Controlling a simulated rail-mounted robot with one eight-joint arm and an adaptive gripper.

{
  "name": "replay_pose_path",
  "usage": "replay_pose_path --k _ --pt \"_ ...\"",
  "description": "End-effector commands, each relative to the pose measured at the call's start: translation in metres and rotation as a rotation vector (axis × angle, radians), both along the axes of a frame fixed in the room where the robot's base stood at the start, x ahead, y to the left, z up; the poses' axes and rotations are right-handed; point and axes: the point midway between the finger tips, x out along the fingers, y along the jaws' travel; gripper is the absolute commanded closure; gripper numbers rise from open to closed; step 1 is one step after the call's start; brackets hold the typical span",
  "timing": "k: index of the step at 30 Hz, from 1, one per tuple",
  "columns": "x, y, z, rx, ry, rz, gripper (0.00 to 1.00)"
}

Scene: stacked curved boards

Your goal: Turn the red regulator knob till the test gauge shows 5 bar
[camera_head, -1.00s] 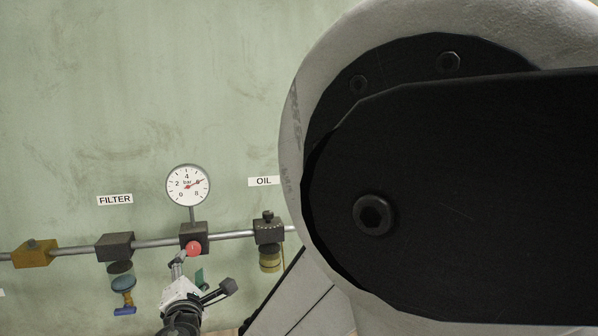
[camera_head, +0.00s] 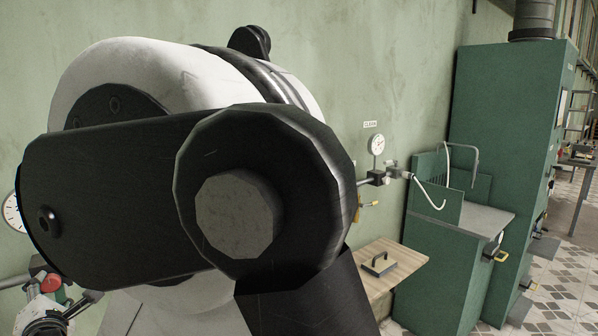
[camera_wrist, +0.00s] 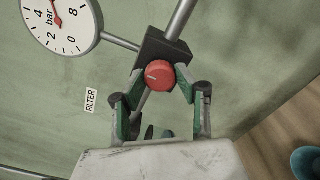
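The red knob (camera_wrist: 160,76) sits on a dark block on the pipe and faces the wrist camera; it also shows at the lower left of the head view (camera_head: 51,284). My gripper (camera_wrist: 160,84) is open, with a green-padded finger on either side of the knob; I cannot tell whether they touch it. A round bar gauge (camera_wrist: 62,22) stands on this block, its red needle running past the top edge of the wrist view. No label tells which is the test gauge.
My arm hides much of the head view. A FILTER label (camera_wrist: 91,99) is on the wall.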

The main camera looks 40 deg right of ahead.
Motion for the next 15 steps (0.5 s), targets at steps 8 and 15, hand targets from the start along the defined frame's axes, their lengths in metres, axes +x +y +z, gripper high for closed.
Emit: replay_pose_path --k 8,15 --pt "-0.0002 0.0000 -0.0005 -0.020 0.002 0.000 0.88" --pt "-0.0002 0.0001 -0.0010 -0.157 0.016 0.000 0.88"
